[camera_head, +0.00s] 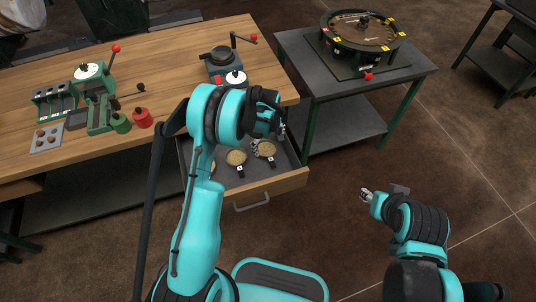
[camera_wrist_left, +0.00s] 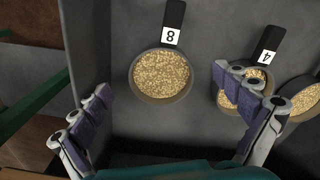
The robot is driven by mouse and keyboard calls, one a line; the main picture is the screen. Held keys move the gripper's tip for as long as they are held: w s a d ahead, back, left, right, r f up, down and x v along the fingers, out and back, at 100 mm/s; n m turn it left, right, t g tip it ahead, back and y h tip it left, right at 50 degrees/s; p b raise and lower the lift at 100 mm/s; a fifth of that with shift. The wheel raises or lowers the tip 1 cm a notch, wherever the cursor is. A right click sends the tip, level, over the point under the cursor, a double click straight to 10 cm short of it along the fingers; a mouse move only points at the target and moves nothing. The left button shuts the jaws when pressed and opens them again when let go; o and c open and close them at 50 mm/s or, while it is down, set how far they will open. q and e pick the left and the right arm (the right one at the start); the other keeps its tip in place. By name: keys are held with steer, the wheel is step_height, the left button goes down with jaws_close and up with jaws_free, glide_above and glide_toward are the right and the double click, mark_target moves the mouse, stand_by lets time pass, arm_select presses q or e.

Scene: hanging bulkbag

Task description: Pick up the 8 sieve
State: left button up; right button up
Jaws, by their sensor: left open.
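The 8 sieve (camera_head: 267,148) lies in the open drawer, rightmost of the sieves in the head view. In the left wrist view the 8 sieve (camera_wrist_left: 161,74) is a round dark pan of tan grains. Its black handle with a white "8" label points up there. My left gripper (camera_head: 280,128) is over the drawer near this sieve. In the left wrist view its fingers (camera_wrist_left: 170,112) are wide apart with nothing between them, and the sieve shows beyond the gap. My right gripper (camera_head: 367,195) is over the floor at right; its jaw state is unclear.
The 4 sieve (camera_wrist_left: 240,88) lies beside it, partly hidden by a finger. Another sieve is at the right edge of that view. The drawer front (camera_head: 262,193) and side walls bound the space. A grey side table (camera_head: 340,75) with a round device stands close by.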

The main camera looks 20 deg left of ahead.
mark_target(269, 153)
arm_select(q)
step_height(269, 153, down, 4)
steer(key=shift+w+r+b, duration=0.1)
steer(key=shift+w+b, duration=0.05)
steer(key=shift+b, duration=0.6)
steer(key=c, duration=1.4)
steer(key=shift+r, duration=0.15)
